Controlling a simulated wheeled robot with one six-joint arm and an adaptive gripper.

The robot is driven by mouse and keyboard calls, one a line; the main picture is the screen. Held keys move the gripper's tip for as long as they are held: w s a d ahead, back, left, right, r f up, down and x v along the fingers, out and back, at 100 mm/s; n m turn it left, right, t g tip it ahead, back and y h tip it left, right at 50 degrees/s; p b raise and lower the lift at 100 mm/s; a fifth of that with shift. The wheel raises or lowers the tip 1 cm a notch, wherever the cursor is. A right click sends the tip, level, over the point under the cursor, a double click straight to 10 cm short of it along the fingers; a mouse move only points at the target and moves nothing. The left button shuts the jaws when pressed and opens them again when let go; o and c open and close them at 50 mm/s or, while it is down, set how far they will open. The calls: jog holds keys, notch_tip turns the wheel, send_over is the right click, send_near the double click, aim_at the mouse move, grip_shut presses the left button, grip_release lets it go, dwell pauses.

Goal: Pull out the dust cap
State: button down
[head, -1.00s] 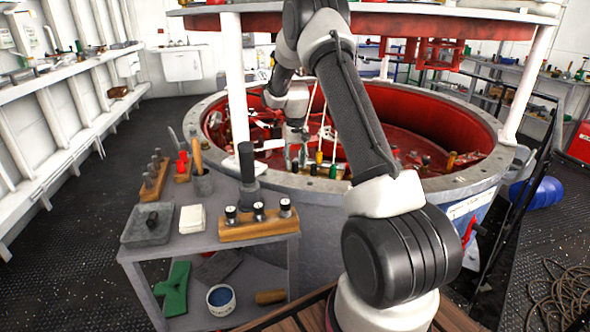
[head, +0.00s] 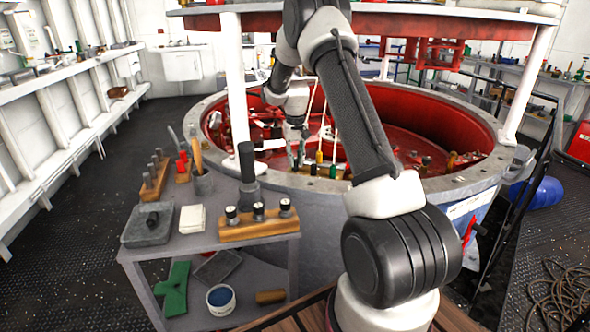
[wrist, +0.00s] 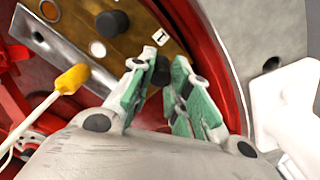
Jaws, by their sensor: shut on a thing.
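My gripper (wrist: 160,68) reaches over the rim onto a brass-coloured panel inside the red tub. In the wrist view its green fingers close around a small dark cap (wrist: 161,72), which I take for the dust cap. The cap's lower end and seat are hidden. In the head view my gripper (head: 296,152) is small and the held cap cannot be made out.
A yellow plug with a white cable (wrist: 72,79) lies left of my fingers. Another black plug (wrist: 112,22) sits on the panel (wrist: 150,20). The tub rim (head: 290,182) curves close by. A grey side table (head: 150,250) with wooden racks stands at left.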

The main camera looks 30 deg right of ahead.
jog(key=shift+r, duration=1.6)
dwell(0.5)
